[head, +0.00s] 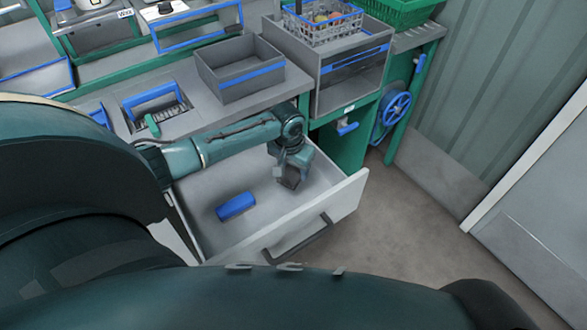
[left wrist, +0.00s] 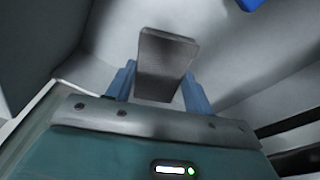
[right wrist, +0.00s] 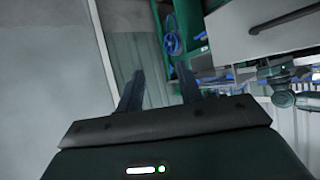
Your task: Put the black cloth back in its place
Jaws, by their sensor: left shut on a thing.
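The black cloth (head: 289,180) is a small dark folded block. My left gripper (head: 294,163) is shut on it, inside the open white drawer (head: 345,198). In the left wrist view the cloth (left wrist: 165,62) stands out between the two blue fingers, over the pale drawer floor. I cannot tell whether the cloth touches the floor. A blue rolled or block-like thing (head: 236,206) lies in the drawer, left of the gripper. My right gripper (right wrist: 160,88) has its fingers apart with nothing between them, away from the drawer.
Above the drawer is a bench with a grey tray (head: 240,85), a wire basket (head: 322,27) and a green crate (head: 402,14). A blue handwheel (head: 397,108) is on the bench's right side. The drawer front has a dark handle (head: 300,240). The floor to the right is clear.

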